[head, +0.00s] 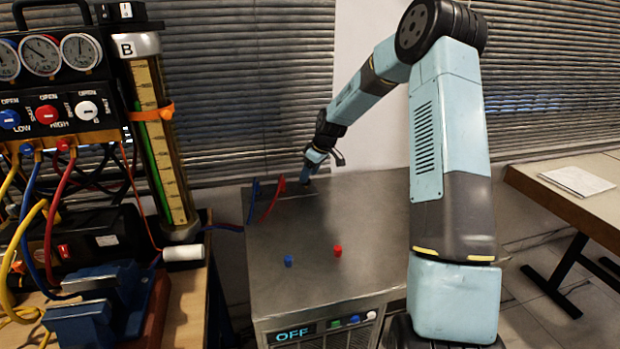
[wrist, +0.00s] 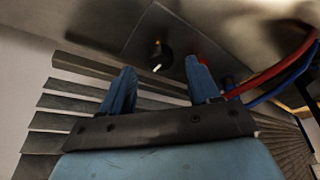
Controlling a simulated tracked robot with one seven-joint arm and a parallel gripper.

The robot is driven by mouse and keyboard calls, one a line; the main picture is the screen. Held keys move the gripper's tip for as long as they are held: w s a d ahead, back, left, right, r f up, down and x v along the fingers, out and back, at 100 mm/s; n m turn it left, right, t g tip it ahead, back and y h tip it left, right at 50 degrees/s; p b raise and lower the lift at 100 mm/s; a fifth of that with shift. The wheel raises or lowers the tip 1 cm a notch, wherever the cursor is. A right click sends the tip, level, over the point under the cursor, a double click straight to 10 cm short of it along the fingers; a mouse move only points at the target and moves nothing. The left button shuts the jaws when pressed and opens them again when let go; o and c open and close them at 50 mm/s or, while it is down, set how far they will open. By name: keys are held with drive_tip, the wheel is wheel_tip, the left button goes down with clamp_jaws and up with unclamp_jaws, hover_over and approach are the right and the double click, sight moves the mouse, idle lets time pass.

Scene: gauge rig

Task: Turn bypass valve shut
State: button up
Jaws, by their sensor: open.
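A black knob (wrist: 158,56) with a white pointer line sits on a metal plate (wrist: 190,28) in the wrist view; I cannot tell for sure that it is the bypass valve. My gripper (wrist: 162,72) is open, its two blue fingers apart and nothing held. In the picture the knob shows between the fingertips and a little beyond them; I see no contact. In the head view my gripper (head: 306,178) is at the back edge of the metal cabinet (head: 270,300), just right of the hose ends, and the knob is not discernible there.
Red (head: 272,200) and blue (head: 252,203) hoses join the cabinet left of my gripper. A gauge manifold (head: 60,95) and charging cylinder (head: 160,140) stand at left.

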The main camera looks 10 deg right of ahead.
drive_tip(key=shift+x, duration=1.35)
